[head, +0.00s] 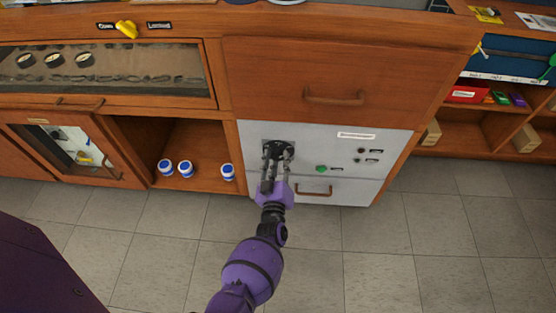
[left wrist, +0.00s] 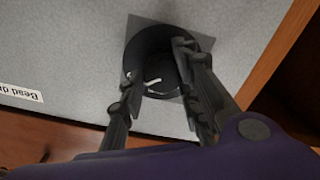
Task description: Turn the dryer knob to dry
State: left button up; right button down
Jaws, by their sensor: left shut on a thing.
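The dryer's round black knob (left wrist: 148,50) sits on a square grey plate on the light grey dryer front (head: 325,150). A short white mark shows on the knob in the left wrist view. In the head view the knob (head: 278,147) is partly hidden by my fingers. My left gripper (head: 276,160) reaches it from below, and its fingers are shut on the knob from two sides. The left gripper (left wrist: 160,70) also shows in the left wrist view, one finger on each side of the knob. My right gripper is not in view.
A green button (head: 321,169) and small dark controls (head: 361,151) lie right of the knob. A drawer handle (head: 314,191) is below, near my wrist. Several blue-and-white jars (head: 185,169) stand in the open shelf at left. The tiled floor in front is clear.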

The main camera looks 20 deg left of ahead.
pick_arm(q)
jog(key=shift+w+r+m, duration=0.3)
jog(key=shift+r+m, duration=0.1)
jog(key=shift+m, duration=0.4)
jog(key=shift+d, duration=0.15)
jog(key=o, duration=1.1)
jog(key=shift+f, duration=0.1)
jog(key=shift+c, duration=0.2)
jog(key=shift+s+f, duration=0.1)
jog(key=shift+s, duration=0.15)
jog(key=v, duration=0.7)
jog(key=shift+s+d, duration=0.1)
jog(key=shift+s, duration=0.05)
